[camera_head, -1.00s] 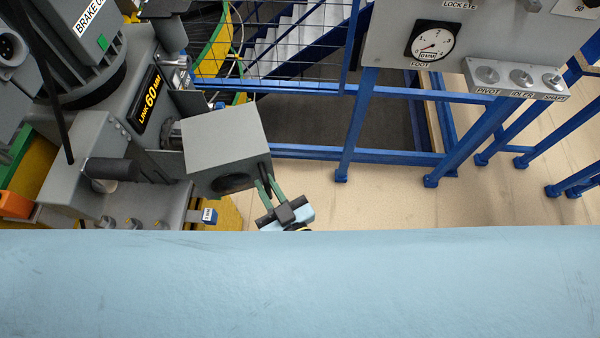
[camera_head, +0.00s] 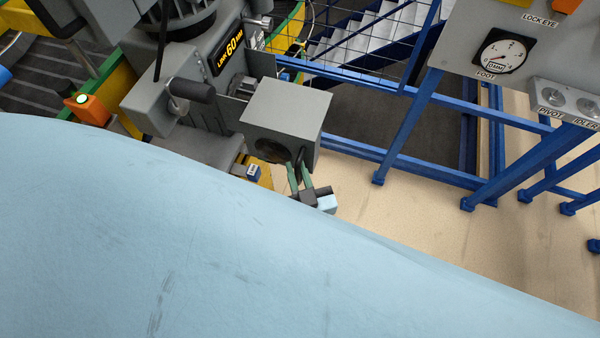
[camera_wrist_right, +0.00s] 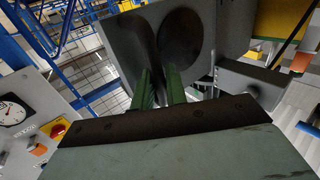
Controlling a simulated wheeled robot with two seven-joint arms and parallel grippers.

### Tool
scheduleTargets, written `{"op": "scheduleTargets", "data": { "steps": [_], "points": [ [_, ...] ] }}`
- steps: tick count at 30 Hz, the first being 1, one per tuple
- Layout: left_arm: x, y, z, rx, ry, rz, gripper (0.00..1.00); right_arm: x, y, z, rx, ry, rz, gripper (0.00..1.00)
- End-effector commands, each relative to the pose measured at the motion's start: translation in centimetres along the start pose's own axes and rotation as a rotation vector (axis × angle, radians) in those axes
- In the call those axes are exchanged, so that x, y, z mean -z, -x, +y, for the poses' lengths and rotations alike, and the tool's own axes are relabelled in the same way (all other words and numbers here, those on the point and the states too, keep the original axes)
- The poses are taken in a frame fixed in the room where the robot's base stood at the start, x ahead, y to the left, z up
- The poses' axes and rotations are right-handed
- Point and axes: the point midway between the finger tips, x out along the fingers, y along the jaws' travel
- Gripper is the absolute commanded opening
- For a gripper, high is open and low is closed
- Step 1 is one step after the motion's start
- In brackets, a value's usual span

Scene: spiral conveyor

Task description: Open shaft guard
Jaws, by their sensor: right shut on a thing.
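The shaft guard is a grey box (camera_head: 285,112) on the side of the machine, with a dark round opening in its near face. It stands large in the right wrist view (camera_wrist_right: 121,42). A black handle (camera_wrist_right: 146,35) stands upright on that face. My right gripper (camera_head: 299,170) is at the guard's lower right edge, its green fingers shut on the handle; they also show in the wrist view (camera_wrist_right: 159,82). The fingers partly hide the contact with the handle. My left gripper is not in view.
A black lever (camera_head: 192,91) sticks out left of the guard. A blue frame (camera_head: 408,168) and a panel with a dial (camera_head: 500,53) stand to the right. Beige floor (camera_head: 400,218) is open below the frame. My own pale blue surface hides the lower part of the head view.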

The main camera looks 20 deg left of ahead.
Motion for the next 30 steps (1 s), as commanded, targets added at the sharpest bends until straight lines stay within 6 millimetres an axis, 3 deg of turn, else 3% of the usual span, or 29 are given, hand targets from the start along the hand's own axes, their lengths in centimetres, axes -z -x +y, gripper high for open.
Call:
{"op": "scheduleTargets", "data": {
  "steps": [5, 6, 10, 20, 23, 30],
  "points": [
    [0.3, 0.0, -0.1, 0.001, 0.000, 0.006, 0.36, 0.1, 0.0, 0.0, -0.001, 0.000, 0.000, 0.00],
    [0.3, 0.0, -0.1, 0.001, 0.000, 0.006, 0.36, 0.1, 0.0, 0.0, -0.001, 0.000, 0.000, 0.18],
    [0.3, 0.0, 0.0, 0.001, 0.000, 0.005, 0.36, 0.1, 0.0, 0.1, -0.002, 0.000, 0.000, 0.32],
    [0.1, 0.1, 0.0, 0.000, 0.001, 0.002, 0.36, 0.0, 0.5, 0.1, -0.002, 0.001, -0.001, 0.32],
    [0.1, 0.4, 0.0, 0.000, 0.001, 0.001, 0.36, 0.0, 1.7, 0.1, -0.003, 0.000, -0.002, 0.32],
    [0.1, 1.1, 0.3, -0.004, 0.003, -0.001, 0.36, 0.0, 6.9, 0.1, -0.002, 0.000, -0.003, 0.32]
  ]
}}
